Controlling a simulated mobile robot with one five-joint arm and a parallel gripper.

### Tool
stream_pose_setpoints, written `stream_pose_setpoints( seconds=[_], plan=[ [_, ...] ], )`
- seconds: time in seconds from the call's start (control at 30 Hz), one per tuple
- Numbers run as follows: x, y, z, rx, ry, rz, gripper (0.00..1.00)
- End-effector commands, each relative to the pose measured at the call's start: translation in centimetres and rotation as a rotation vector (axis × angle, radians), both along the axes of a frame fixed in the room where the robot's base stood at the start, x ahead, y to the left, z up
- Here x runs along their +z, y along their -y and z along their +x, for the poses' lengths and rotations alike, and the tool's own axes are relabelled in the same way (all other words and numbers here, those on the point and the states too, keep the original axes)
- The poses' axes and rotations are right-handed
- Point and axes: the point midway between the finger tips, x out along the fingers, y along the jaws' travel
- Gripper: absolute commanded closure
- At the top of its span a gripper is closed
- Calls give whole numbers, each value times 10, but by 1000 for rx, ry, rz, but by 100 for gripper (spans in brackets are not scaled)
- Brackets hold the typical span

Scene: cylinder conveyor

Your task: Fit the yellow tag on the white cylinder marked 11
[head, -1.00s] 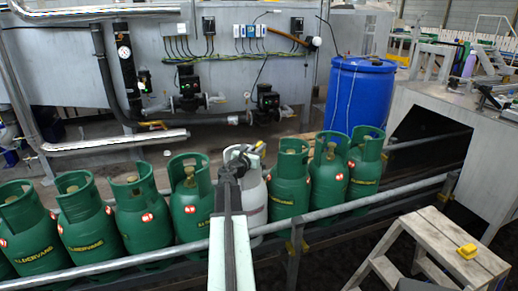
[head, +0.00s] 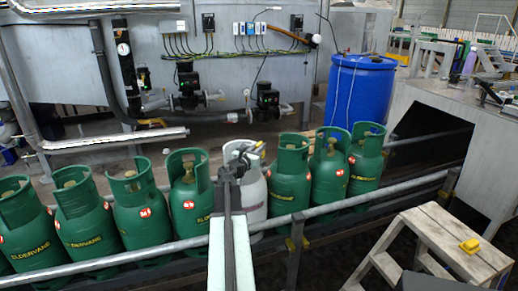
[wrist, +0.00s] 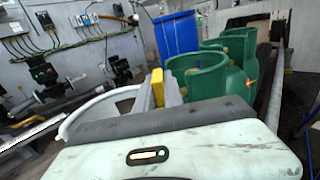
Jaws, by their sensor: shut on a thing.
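The white cylinder (head: 254,205) stands upright in the row on the conveyor, between green cylinders, partly hidden behind my arm. Its number cannot be read. Its pale collar (wrist: 88,107) shows at the left in the wrist view. My gripper (head: 252,153) is over the top of the white cylinder, at its collar. It is shut on the yellow tag (wrist: 157,86), which shows upright between the grey fingers in the wrist view. In the head view only a small bit of yellow shows at the gripper. I cannot tell whether the tag touches the cylinder.
Green cylinders stand close by on the left (head: 190,195) and right (head: 290,180). A grey rail (head: 330,208) runs along their front. A blue barrel (head: 360,95) stands behind. A wooden step stool (head: 450,240) at the front right bears another yellow piece (head: 469,246).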

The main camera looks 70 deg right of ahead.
Motion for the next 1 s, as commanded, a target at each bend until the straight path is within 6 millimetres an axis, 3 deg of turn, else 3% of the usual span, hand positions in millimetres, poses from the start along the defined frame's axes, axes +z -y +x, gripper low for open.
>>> stream_pose_setpoints(
  seconds=[0.03, 0.07, 0.13, 0.57, 0.9, 1.0],
  plan=[
    [-3, 0, 0, 0, 0, 0, 100],
    [-2, 0, 0, 0, 0, 0, 82],
    [-1, 0, 0, 0, 0, 0, 63],
    [-1, -7, 0, 0, 0, 0, 63],
    [-1, -68, 7, 2, 0, 0, 63],
    [-1, -78, 8, 0, 0, 0, 63]
  ],
)
